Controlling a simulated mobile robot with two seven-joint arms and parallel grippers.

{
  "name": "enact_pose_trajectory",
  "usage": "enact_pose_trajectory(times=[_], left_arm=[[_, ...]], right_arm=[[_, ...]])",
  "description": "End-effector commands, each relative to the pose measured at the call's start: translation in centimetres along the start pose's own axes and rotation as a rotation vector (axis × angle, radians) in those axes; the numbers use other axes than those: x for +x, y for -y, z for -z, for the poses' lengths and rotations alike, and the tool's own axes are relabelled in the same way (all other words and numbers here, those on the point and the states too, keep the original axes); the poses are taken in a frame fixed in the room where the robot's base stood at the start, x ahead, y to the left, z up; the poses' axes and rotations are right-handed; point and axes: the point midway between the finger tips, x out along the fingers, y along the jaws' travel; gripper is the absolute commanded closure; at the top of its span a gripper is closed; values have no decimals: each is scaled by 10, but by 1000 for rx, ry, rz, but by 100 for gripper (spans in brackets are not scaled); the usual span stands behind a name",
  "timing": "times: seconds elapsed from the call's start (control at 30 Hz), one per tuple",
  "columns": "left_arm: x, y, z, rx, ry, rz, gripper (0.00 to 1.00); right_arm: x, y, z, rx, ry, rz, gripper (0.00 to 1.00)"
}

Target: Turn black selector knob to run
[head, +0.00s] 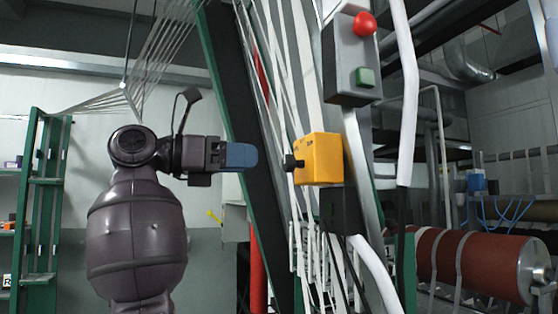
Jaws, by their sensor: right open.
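The black selector knob (291,162) sticks out from the left face of a yellow box (320,160). The knob's pointer and any markings are too small to read. My right gripper (243,157), with blue fingertips, is level with the knob and to its left, pointing at it. A gap shows between the fingertips and the knob in the picture. The gripper is seen from the side, is open and holds nothing. My left gripper is not in view.
A grey box above carries a red button (364,23) and a green button (365,77). White webbing strands (285,60) and a green frame post (222,70) run close behind the gripper. A red-brown roller (470,262) lies at lower right.

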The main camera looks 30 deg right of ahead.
Motion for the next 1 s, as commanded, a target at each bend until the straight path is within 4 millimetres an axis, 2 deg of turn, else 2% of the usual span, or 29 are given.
enact_pose_trajectory(times=[0.2,0.4,0.6,0.87,1.0], left_arm=[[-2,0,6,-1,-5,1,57],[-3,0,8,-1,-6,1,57],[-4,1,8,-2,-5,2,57],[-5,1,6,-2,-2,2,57],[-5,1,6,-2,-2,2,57]], right_arm=[[39,0,-1,1,0,1,40],[63,0,-1,0,1,0,40],[73,0,-1,0,2,0,40],[73,0,0,-1,2,0,40],[73,0,0,-1,2,0,59]])
